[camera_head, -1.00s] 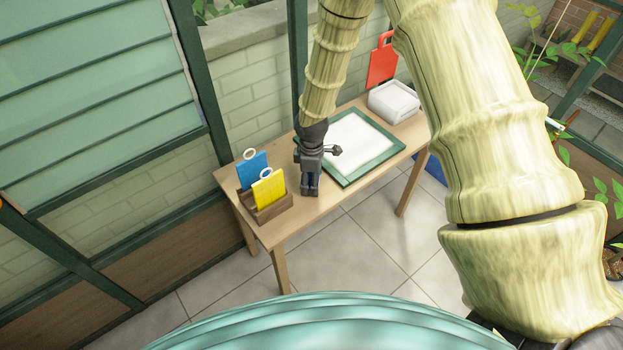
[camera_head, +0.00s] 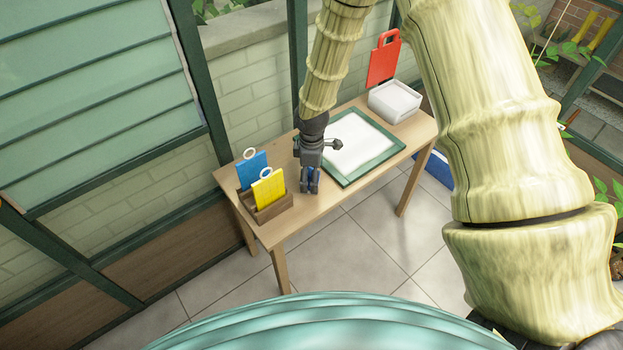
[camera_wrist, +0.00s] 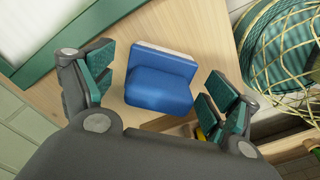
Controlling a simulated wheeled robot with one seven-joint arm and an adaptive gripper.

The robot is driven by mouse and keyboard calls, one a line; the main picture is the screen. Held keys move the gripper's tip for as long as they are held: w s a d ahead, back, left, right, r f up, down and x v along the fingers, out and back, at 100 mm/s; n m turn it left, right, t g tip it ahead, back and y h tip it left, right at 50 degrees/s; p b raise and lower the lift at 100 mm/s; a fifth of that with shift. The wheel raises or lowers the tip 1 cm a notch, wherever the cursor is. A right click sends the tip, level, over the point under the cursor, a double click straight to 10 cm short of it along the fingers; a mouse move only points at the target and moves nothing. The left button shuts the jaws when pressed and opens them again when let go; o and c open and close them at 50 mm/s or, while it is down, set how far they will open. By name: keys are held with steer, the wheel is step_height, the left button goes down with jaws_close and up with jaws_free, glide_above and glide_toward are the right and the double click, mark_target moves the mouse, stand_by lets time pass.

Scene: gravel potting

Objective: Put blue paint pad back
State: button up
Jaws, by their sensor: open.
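The blue paint pad (camera_wrist: 158,88) is a blue block with a pale edge along its far side. In the wrist view it sits on the wooden table (camera_wrist: 195,25) between the spread fingers of my gripper (camera_wrist: 160,92). Gaps show on both sides, so the fingers are apart from it. In the head view my gripper (camera_head: 310,187) points down at the table's front edge, and only a bit of the blue pad (camera_head: 310,174) shows between the fingers.
A wooden holder (camera_head: 274,210) at the table's left end bears a blue card (camera_head: 251,168) and a yellow card (camera_head: 268,189). A green-framed white board (camera_head: 350,181) lies right of my gripper. A white tray (camera_head: 394,103) stands at the far right, below a red tag (camera_head: 383,65).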

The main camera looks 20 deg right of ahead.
step_height(320, 180, up, 10)
steer(key=shift+f, duration=0.1)
stand_by(0.4)
stand_by(1.2)
